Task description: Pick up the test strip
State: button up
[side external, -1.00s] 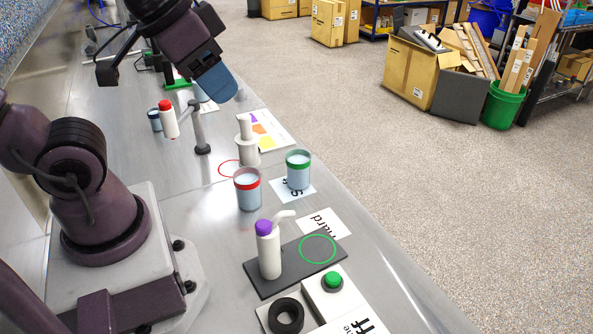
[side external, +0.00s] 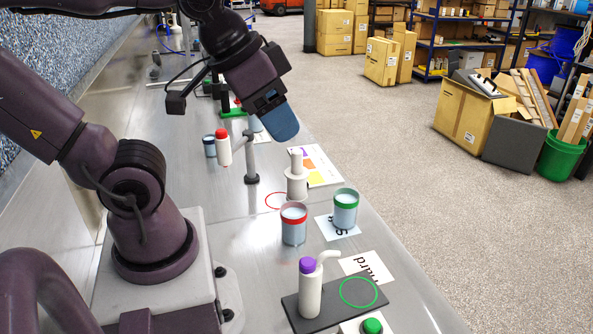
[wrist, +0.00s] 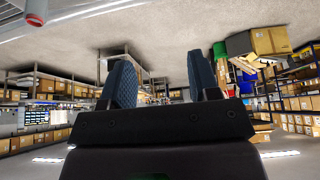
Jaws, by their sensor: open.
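I cannot pick out a test strip in either view. My gripper (side external: 281,124) is raised above the bench, with its blue fingers tilted down to the right. In the wrist view its two dark blue fingers (wrist: 162,78) stand apart with nothing between them. A card with coloured patches (side external: 322,166) lies flat on the bench below and right of the gripper. Near it stand a red-banded cup (side external: 294,226), a green-banded cup (side external: 345,210) and a white stepped post (side external: 297,179).
A purple-capped spout bottle (side external: 310,290) stands on a dark plate (side external: 341,304) with a green ring. The bench's right edge drops to open floor (side external: 430,220).

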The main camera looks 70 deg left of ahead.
jog(key=m+g+y, duration=0.2)
jog(key=m+y, duration=1.6)
jog(key=m, duration=0.2)
send_over(297, 155)
jog(key=s+d, duration=0.1)
jog(key=d, duration=0.5)
notch_tip(297, 155, down, 16)
jog(key=f, duration=0.5)
jog(key=a+f, duration=0.1)
jog(key=f, duration=0.1)
jog(key=shift+w+a+f, duration=0.1)
jog(key=shift+f, duration=0.1)
jog(key=a, duration=0.4)
jog(key=w+a, duration=0.1)
jog(key=a, duration=0.1)
jog(key=shift+w+a, duration=0.1)
jog(key=shift+a, duration=0.15)
